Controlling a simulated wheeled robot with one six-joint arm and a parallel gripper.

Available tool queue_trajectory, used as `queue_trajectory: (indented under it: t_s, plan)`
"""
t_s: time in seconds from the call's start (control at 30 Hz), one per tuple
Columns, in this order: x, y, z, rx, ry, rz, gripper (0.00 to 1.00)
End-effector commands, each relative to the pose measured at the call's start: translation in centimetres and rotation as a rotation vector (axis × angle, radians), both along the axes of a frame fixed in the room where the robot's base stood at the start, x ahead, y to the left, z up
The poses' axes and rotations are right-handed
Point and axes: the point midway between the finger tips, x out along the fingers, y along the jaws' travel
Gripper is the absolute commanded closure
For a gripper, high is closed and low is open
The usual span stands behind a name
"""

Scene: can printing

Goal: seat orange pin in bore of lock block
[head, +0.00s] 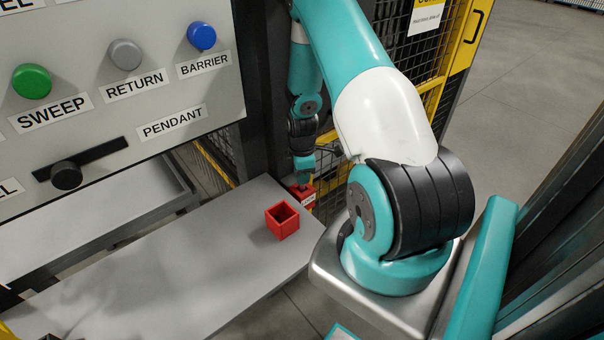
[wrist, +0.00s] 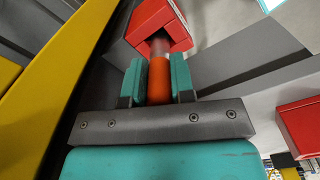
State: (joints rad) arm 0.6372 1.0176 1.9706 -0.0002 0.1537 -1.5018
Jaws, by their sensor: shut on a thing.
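My gripper (wrist: 158,82) is shut on the orange pin (wrist: 159,80), with one teal finger on each side of its orange grip. The pin's bare metal shank (wrist: 158,46) points at the red lock block (wrist: 153,17) and meets its near face. I cannot tell how far the tip is inside the bore, as the bore is hidden. In the head view the lock block (head: 308,199), with a small white label, is at the far end of the grey table, partly covered by my gripper (head: 303,179).
An open red box (head: 283,221) stands on the grey table (head: 185,262) near the block; it also shows at the right of the wrist view (wrist: 302,126). A button panel (head: 120,70) rises at the left. A yellow-framed fence (head: 440,85) stands behind. The table's middle is clear.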

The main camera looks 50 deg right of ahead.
Motion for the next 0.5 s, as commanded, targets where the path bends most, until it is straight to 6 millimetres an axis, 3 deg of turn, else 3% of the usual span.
queue_trajectory:
  t_s: [0.13,0.17,0.27,0.5]
  plan:
    - [0.00,0.00,-0.36,0.000,0.000,0.000,1.00]
    - [-0.02,0.01,-0.38,0.001,0.001,0.000,0.75]
    - [-0.02,0.01,-0.28,0.001,0.001,0.000,0.52]
    - [-0.02,0.01,-0.24,0.001,0.001,0.000,0.52]
